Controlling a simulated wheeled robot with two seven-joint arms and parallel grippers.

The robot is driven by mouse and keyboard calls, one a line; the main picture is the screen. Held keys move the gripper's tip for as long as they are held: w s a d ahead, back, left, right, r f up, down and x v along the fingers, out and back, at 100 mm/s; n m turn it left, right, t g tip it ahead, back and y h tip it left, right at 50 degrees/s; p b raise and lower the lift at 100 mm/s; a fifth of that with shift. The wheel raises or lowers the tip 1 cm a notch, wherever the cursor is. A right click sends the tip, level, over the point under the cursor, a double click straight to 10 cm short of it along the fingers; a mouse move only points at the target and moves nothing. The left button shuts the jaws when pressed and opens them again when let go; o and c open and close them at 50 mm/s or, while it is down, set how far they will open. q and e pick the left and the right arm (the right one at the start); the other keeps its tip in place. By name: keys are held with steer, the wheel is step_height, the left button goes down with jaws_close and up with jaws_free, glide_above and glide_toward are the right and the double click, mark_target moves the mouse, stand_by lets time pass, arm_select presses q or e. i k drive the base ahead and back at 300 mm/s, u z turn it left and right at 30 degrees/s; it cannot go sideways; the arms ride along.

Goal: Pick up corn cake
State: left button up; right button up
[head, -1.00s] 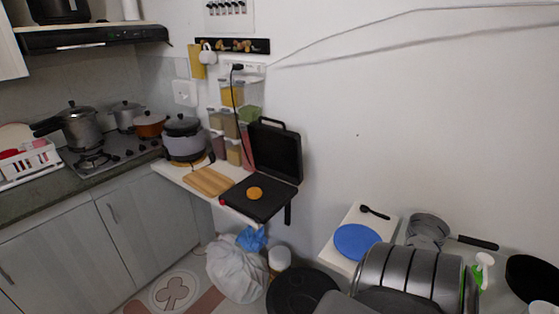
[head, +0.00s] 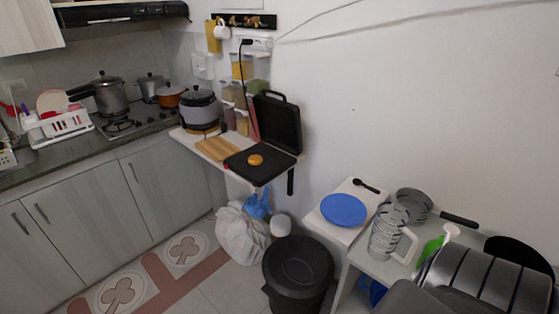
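A small round golden corn cake (head: 255,160) lies on the flat black plate of an open griddle (head: 262,166). The griddle's lid (head: 277,122) stands upright behind it. The griddle rests on a narrow white shelf against the wall, near the middle of the head view. Nothing touches the corn cake.
A wooden board (head: 218,149) and a rice cooker (head: 199,109) sit left of the griddle. Below are a white bag (head: 241,233) and a black bin (head: 298,265). A blue plate (head: 343,210) lies on the right-hand table. Tiled floor is clear at lower left.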

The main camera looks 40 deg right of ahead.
mark_target(255, 160)
steer(key=z, duration=1.45)
